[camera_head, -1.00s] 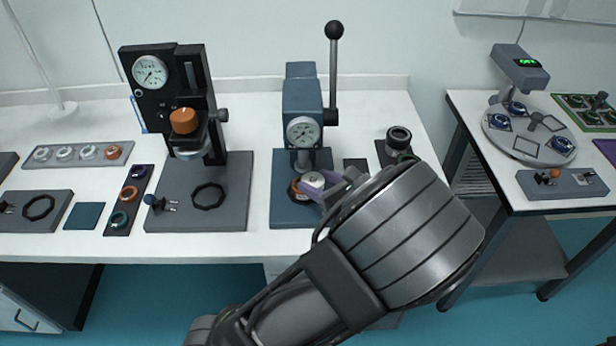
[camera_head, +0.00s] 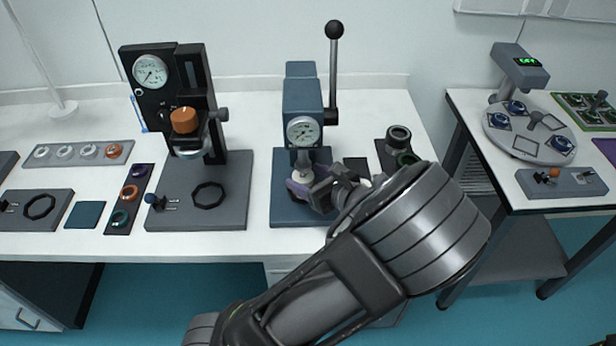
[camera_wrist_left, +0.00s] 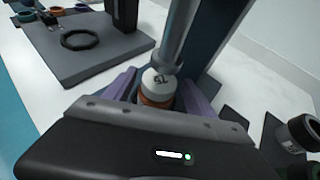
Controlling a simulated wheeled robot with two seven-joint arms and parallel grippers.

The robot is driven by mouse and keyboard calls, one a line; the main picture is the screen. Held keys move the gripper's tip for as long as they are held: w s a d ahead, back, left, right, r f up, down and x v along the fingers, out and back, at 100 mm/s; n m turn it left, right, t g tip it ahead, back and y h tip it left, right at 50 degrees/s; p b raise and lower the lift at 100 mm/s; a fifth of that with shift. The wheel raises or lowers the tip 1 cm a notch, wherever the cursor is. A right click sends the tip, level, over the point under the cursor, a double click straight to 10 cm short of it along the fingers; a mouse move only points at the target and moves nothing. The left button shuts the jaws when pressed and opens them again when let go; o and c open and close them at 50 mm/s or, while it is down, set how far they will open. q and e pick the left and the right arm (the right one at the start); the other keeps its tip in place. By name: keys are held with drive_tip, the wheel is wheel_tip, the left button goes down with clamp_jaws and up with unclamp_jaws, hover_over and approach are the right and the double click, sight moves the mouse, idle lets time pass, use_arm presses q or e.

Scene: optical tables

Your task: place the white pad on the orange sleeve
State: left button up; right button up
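The white pad (camera_wrist_left: 155,80), with dark marking on top, is between the purple fingertips of my left gripper (camera_wrist_left: 157,90) in the left wrist view. The gripper appears shut on it. The orange sleeve (camera_wrist_left: 155,101) shows as a band directly below the pad. I cannot tell whether they touch. In the head view the pad (camera_head: 303,174) is under the ram of the blue lever press. My left gripper (camera_head: 311,190) reaches in from the right and hides the sleeve there. My right gripper is not in view.
The blue press (camera_head: 302,110) with its upright lever (camera_head: 334,70) stands close around the gripper. A black press (camera_head: 170,90) on a grey plate is to the left. Dark cylinders (camera_head: 398,138) stand at right. Clear white table lies along the front edge.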

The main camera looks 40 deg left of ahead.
use_arm(q)
drive_tip(key=shift+o, duration=0.2)
drive_tip(key=shift+r, duration=0.1)
drive_tip(key=shift+d+r, duration=0.1)
drive_tip(key=shift+d, duration=0.05)
drive_tip(key=v, duration=1.1)
drive_tip(key=shift+d, duration=0.3)
